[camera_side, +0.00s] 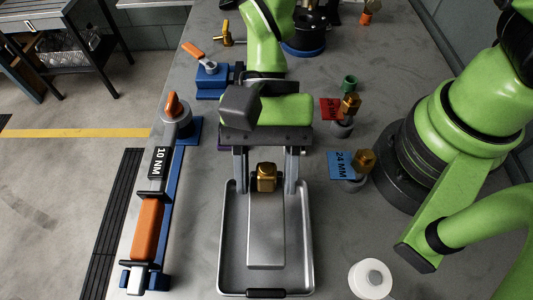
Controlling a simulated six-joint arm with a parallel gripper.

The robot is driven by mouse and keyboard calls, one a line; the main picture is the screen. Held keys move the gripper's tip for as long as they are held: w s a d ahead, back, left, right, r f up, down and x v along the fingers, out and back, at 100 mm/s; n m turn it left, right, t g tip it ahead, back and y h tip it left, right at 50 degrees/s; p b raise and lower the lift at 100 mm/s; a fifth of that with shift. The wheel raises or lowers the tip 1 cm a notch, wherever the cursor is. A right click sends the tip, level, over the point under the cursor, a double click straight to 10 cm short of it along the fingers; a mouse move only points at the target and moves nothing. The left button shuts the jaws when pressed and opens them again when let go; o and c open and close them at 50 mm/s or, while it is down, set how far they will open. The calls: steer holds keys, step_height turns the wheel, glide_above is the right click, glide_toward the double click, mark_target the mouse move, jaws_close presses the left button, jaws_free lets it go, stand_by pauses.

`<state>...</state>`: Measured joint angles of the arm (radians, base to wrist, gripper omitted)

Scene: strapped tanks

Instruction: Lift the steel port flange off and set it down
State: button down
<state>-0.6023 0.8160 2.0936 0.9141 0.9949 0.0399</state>
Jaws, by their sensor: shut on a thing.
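My gripper (266,178) is above the metal tray (224,250), its two fingers pointing down. A brass hex fitting (265,172) sits between the fingertips, with dark pads close on both sides. My gripper looks shut on it. A flat grey steel block (265,240) lies in the tray, just below the fitting in the picture. I cannot tell whether the fitting touches it. I cannot pick out a steel port flange for sure; my gripper body hides what is behind it.
A torque wrench (150,215) marked 10 NM lies on a blue rack at left. Brass-topped sockets stand at right by red (329,108) and blue (342,164) labels. A white round part (371,279) is at front right. A blue clamp (209,78) stands at back left.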

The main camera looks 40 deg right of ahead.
steer(key=shift+f, duration=2.85)
steer(key=shift+c, duration=2.3)
jaws_free()
steer(key=v, duration=1)
